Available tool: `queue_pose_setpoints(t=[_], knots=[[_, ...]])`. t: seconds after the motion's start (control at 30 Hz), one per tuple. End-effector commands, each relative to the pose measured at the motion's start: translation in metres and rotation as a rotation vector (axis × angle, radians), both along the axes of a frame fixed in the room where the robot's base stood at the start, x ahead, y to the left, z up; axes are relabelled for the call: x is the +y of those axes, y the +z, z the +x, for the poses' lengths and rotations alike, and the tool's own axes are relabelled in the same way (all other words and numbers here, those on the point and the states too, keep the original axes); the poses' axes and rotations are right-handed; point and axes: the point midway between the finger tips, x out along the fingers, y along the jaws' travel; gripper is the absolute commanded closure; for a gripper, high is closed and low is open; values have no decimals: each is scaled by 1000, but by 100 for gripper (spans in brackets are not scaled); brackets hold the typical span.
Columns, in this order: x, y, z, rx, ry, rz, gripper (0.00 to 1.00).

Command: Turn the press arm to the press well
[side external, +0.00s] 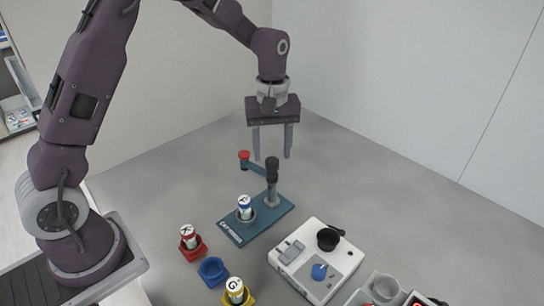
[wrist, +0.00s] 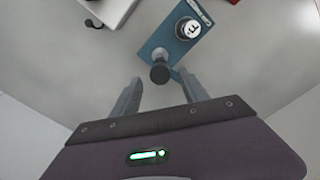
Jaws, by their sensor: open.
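The press has a teal base (side external: 235,232) and a dark upright post (side external: 272,185). The arm points away from the well. My gripper (side external: 272,157) is open and empty, pointing down above the post. In the wrist view the post (wrist: 160,73) shows between my fingers; the red knob is hidden there.
Left of the press stand a red cup (side external: 190,252) with a can, an empty blue cup (side external: 213,272) and a yellow cup with a can (side external: 236,291). A white device (side external: 318,262) with a black cup (side external: 329,238) is at front right. The table behind the press is clear.

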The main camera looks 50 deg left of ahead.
Motion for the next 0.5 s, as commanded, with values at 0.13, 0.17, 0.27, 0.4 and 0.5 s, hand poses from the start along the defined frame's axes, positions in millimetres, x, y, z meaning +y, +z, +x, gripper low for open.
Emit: queue_pose_setpoints(t=[0.13, 0.17, 0.27, 0.4, 0.5], knots=[[0, -20, 0, 1, 0, 0, 48], [0, -23, -1, 1, -1, 0, 48], [0, -26, 0, -1, -1, -1, 48], [0, -25, 0, -1, -2, 0, 48], [0, -25, 0, -1, -2, 0, 62]])
